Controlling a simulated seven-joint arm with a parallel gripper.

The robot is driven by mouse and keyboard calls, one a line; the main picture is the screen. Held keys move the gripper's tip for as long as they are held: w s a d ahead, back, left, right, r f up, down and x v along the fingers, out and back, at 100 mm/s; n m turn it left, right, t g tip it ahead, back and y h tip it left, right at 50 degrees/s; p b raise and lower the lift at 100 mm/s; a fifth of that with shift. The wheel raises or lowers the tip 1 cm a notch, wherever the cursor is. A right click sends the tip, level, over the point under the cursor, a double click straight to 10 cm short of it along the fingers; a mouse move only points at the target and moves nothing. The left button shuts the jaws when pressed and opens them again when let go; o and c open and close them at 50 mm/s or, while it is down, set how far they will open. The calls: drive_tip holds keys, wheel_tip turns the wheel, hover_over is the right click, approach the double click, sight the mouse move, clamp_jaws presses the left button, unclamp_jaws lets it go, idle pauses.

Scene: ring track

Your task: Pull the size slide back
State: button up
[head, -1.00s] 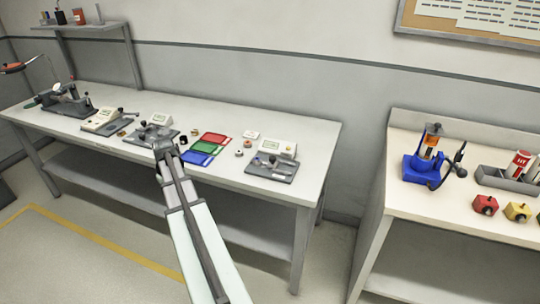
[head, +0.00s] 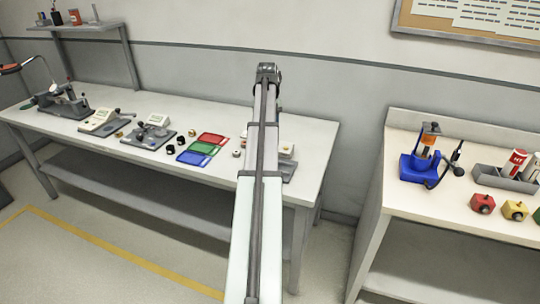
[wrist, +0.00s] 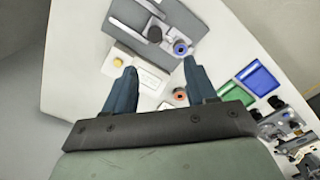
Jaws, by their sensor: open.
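My gripper (wrist: 160,88) is open and empty, its two blue fingers spread apart above the right end of the long bench. Below it in the wrist view is a station with a dark grey plate (wrist: 125,15), a slide bar with a dark knob (wrist: 154,34), and a white display box (wrist: 140,68) with a yellow button. I take this bar to be the size slide, but cannot be sure. A blue-centred ring (wrist: 181,47) sits at the plate. In the head view my gripper (head: 268,72) is raised, and my arm hides most of this station (head: 287,165).
An orange-centred ring (wrist: 180,95) lies near the display box. Red, green and blue trays (head: 202,149) lie left of my arm. A middle station (head: 150,132) and small dark pieces (head: 181,147) are farther left. A second bench (head: 440,200) stands at the right.

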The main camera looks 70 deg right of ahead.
drive_tip(key=f, duration=0.9)
drive_tip(key=s+f, duration=0.1)
drive_tip(key=f, duration=0.3)
drive_tip(key=shift+d+f, duration=0.15)
drive_tip(key=shift+d, duration=0.05)
drive_tip(key=shift+c, duration=0.4)
clamp_jaws()
